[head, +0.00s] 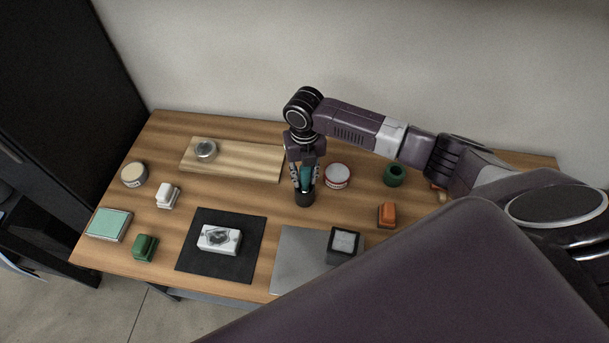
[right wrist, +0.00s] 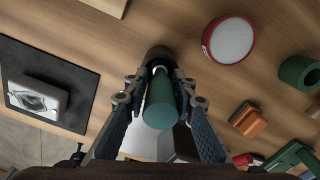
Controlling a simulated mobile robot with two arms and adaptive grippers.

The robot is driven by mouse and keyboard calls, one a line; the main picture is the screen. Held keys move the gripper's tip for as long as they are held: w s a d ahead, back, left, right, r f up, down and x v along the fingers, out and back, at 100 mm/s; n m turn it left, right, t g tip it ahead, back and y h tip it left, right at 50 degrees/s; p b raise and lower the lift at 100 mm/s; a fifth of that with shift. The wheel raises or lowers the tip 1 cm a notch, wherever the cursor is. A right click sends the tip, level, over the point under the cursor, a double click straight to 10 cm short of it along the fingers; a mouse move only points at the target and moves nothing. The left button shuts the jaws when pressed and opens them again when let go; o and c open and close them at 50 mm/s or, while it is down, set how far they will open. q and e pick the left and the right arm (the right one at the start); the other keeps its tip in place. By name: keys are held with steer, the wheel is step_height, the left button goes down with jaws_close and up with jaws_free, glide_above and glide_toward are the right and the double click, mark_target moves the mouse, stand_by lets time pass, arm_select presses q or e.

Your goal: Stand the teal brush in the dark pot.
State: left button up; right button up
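The teal brush (head: 306,176) is upright, its lower end down inside the dark pot (head: 304,197) on the wooden table. In the right wrist view the brush (right wrist: 160,103) points its round end at the camera, and the pot (right wrist: 158,54) shows behind it. My right gripper (head: 305,185) points down over the pot, its fingers on either side of the brush. In the right wrist view the fingers (right wrist: 163,78) look spread, with narrow gaps beside the brush. The brush's lower end is hidden. My left gripper is out of view.
A red-rimmed white tin (head: 337,175) stands close right of the pot, with a green ring (head: 394,175) and orange block (head: 387,215) farther right. A pale board (head: 240,160) lies behind left. A black mat (head: 247,257) and grey plate (head: 293,270) lie in front.

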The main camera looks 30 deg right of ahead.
steer(key=shift+o, duration=1.4)
steer(key=shift+r, duration=0.15)
step_height(320, 180, up, 12)
steer(key=shift+f+b, duration=0.1)
steer(key=shift+b, duration=0.65)
steer(key=shift+s, duration=0.1)
